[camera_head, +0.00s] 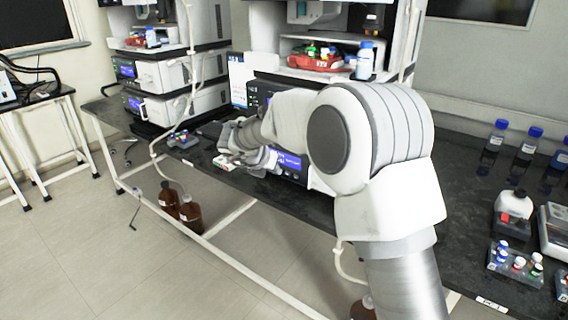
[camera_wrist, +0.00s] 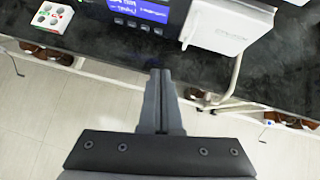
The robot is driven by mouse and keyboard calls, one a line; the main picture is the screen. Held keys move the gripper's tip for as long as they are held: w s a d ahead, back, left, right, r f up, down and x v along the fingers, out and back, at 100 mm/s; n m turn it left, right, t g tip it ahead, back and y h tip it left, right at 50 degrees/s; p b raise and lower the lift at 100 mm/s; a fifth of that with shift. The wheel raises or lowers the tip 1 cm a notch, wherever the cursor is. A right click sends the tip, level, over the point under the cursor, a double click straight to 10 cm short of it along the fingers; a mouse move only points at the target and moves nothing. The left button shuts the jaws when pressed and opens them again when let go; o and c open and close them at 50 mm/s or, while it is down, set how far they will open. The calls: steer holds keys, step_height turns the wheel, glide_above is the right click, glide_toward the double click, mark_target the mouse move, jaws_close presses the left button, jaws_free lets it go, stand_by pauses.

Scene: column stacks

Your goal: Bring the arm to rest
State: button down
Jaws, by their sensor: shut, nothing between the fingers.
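My arm reaches from the lower right across the dark bench in the head view, bent at the elbow. My gripper (camera_head: 262,160) is in front of the stacked instruments, above the bench's front edge. In the wrist view my gripper (camera_wrist: 160,76) is shut, its two grey fingers together with nothing between them. The fingertips point toward the bench edge below an instrument with a lit blue display (camera_wrist: 140,10). They look apart from it, but the exact gap cannot be told.
Blue-capped bottles (camera_head: 526,150) and a tray of vials (camera_head: 515,264) stand at the right. Brown bottles (camera_head: 190,214) stand below the bench. The floor at left is clear.

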steer(key=s+d+r+n+t+y, duration=0.2)
steer(key=s+r+n+t+y, duration=0.1)
steer(key=r+n, duration=0.65)
steer(key=s+d+r+n+t+y, duration=0.2)
steer(key=r+n+y, duration=0.1)
steer(key=r+n, duration=0.7)
steer(key=s+d+f+n+g+h, duration=0.1)
steer(key=s+d+f+n+g, duration=0.25)
steer(key=s+d+n, duration=0.55)
steer(key=s+d+f+n+g+h, duration=0.1)
steer(key=s+d+f+n+g, duration=0.25)
steer(key=s, duration=1.05)
steer(key=s+d+f+n+g+h, duration=0.1)
steer(key=s+d+f+n, duration=0.4)
steer(key=s+n, duration=0.45)
step_height(320, 180, up, 14)
steer(key=s+m+p, duration=0.1)
steer(key=p, duration=1.2)
steer(key=shift+s+a+f, duration=0.2)
